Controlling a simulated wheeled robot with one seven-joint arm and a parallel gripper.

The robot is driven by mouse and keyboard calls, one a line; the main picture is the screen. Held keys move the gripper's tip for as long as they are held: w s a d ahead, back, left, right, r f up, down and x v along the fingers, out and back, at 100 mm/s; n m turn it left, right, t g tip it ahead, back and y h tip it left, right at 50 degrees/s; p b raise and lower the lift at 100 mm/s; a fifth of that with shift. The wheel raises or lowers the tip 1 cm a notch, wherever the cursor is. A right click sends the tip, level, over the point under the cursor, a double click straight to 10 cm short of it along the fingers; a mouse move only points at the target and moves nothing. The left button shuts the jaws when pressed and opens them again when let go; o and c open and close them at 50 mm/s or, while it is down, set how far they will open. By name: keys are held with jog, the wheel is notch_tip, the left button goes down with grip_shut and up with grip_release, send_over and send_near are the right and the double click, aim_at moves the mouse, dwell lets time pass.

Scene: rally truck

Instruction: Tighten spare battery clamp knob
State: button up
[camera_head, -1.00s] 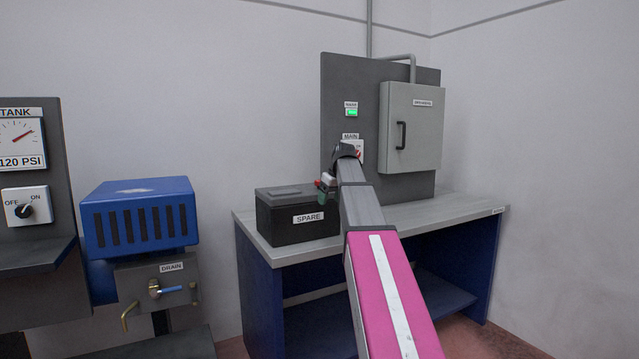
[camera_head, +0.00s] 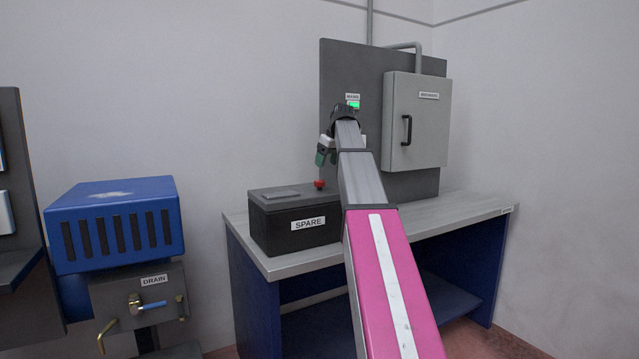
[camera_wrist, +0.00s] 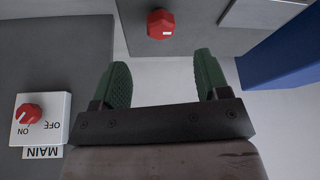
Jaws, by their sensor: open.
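The spare battery (camera_head: 280,238) is a dark box with a SPARE label, standing on the left part of the bench. Its red clamp knob (camera_head: 319,184) sits on top near the right end. In the wrist view the red knob (camera_wrist: 160,24), with a small white mark, lies beyond my fingertips and roughly centred between them. My gripper (camera_head: 322,157) is above the knob in the head view, apart from it. In the wrist view my gripper (camera_wrist: 163,62) has its two green fingers wide apart with nothing between them.
The back panel holds a green-lit indicator (camera_head: 353,104) and a grey cabinet (camera_head: 417,122) with a black handle. A MAIN switch with a red knob (camera_wrist: 29,113) is at left in the wrist view. The bench top (camera_head: 455,207) is clear at right. A blue tank unit (camera_head: 115,225) stands left.

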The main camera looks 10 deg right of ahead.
aim_at(321, 181)
jog(key=x, duration=0.9)
jog(key=shift+f, duration=0.15)
jog(key=c, duration=0.9)
